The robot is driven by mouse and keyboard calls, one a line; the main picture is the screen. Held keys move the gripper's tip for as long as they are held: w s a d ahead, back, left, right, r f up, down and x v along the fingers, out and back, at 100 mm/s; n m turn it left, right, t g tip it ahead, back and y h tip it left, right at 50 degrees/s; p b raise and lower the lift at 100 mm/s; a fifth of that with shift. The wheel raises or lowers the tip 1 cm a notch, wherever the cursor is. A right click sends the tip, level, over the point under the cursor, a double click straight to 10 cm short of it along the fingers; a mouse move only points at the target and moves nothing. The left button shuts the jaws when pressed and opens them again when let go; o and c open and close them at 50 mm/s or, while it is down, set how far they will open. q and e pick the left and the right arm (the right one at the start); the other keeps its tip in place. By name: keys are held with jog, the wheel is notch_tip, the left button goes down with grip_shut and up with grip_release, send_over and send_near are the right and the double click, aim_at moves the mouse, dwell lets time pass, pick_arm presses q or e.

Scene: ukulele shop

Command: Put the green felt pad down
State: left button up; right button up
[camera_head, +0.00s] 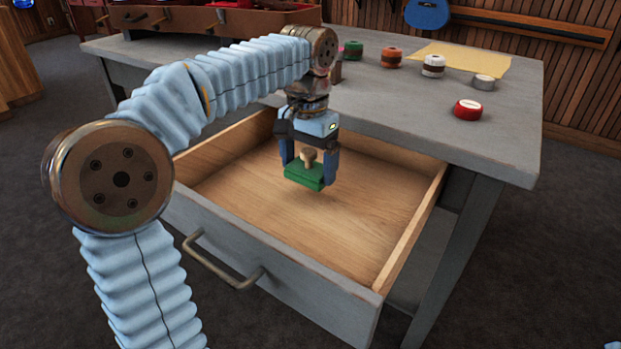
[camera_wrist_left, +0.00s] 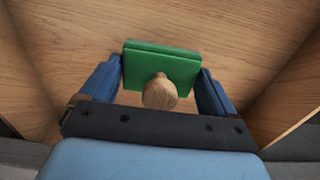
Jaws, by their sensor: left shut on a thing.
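The green felt pad (camera_head: 305,175) has a wooden knob (camera_head: 308,157) on top. My left gripper (camera_head: 309,172) is shut on the pad, one blue finger at each side. The gripper points down inside the open drawer (camera_head: 350,210) of the grey workbench. In the left wrist view the pad (camera_wrist_left: 158,62) sits between the blue fingers (camera_wrist_left: 160,88), over the bare wooden drawer floor (camera_wrist_left: 255,25). I cannot tell whether the pad touches the floor. My right gripper is not in view.
The drawer holds nothing else that I can see. On the benchtop (camera_head: 400,110) stand a red tape roll (camera_head: 467,110), a white-and-brown one (camera_head: 433,66), a grey one (camera_head: 484,82), an orange one (camera_head: 391,58) and a green one (camera_head: 353,50). A yellow sheet (camera_head: 462,62) lies behind.

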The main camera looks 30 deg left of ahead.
aim_at(311, 149)
pick_arm(q)
jog(key=shift+w+f, duration=0.2)
jog(key=shift+f, duration=0.1)
jog(key=shift+w+f+b, duration=0.15)
jog(key=shift+f+b, duration=0.1)
jog(key=shift+f, duration=0.65)
jog(key=shift+w+f+b, duration=0.1)
jog(key=shift+f+b, duration=0.15)
jog(key=shift+f, duration=0.6)
jog(key=shift+f, duration=0.15)
jog(key=o, duration=0.9)
notch_tip(311, 149, up, 12)
jog(key=p, duration=0.3)
jog(key=shift+f+p, duration=0.15)
jog(key=shift+p, duration=0.15)
jog(key=shift+r, duration=0.3)
